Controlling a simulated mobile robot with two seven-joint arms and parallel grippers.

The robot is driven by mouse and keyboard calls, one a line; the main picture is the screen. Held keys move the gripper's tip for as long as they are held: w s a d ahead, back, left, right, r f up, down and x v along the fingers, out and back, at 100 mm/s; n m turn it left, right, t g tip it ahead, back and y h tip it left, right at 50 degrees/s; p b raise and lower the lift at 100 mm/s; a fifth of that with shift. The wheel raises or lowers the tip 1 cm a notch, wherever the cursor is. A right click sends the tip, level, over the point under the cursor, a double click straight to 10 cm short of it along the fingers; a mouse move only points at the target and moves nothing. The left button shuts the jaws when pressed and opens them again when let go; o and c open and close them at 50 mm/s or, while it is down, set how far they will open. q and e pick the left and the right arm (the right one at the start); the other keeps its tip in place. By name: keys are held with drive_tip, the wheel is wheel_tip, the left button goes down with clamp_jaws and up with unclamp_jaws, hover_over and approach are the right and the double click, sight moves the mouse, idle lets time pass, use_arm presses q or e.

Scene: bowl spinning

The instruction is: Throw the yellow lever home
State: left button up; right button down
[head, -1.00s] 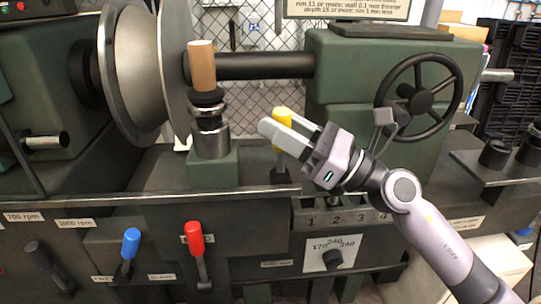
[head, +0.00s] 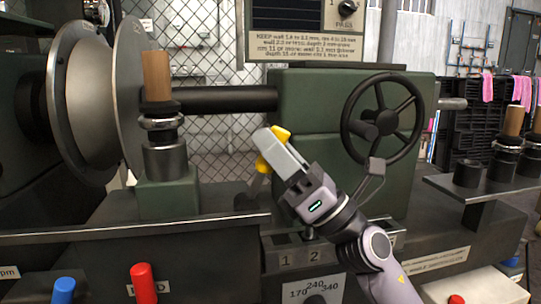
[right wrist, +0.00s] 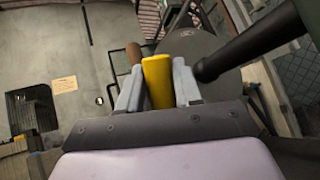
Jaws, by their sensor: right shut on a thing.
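The yellow lever (head: 282,133) stands on the lathe bed between the wooden-topped post and the green housing. Its yellow grip leans to the right at the top, and its dark stem runs down to the bed. My right gripper (head: 272,149) is shut on the yellow grip, whose top and lower end show past the fingers. In the right wrist view the yellow lever (right wrist: 158,80) sits between the two grey fingers. My left gripper is not in view.
A black handwheel (head: 382,122) is on the green housing (head: 315,105), right of my gripper. A steel post with a wooden top (head: 157,78) stands left, by the large metal disc (head: 85,95). Red (head: 143,283) and blue (head: 64,290) levers are at lower left.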

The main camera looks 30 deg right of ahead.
drive_tip(key=shift+f, duration=0.1)
drive_tip(key=c, duration=0.8)
unclamp_jaws()
drive_tip(key=shift+d, duration=0.1)
drive_tip(key=shift+c, duration=0.2)
drive_tip(key=shift+s+d+f+b, duration=0.2)
drive_tip(key=shift+s+f+b, duration=0.1)
drive_tip(key=shift+f, duration=0.15)
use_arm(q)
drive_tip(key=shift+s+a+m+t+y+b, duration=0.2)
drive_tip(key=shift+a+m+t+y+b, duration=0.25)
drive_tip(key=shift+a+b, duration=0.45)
use_arm(e)
drive_tip(key=v, duration=0.6)
drive_tip(key=shift+s, duration=0.1)
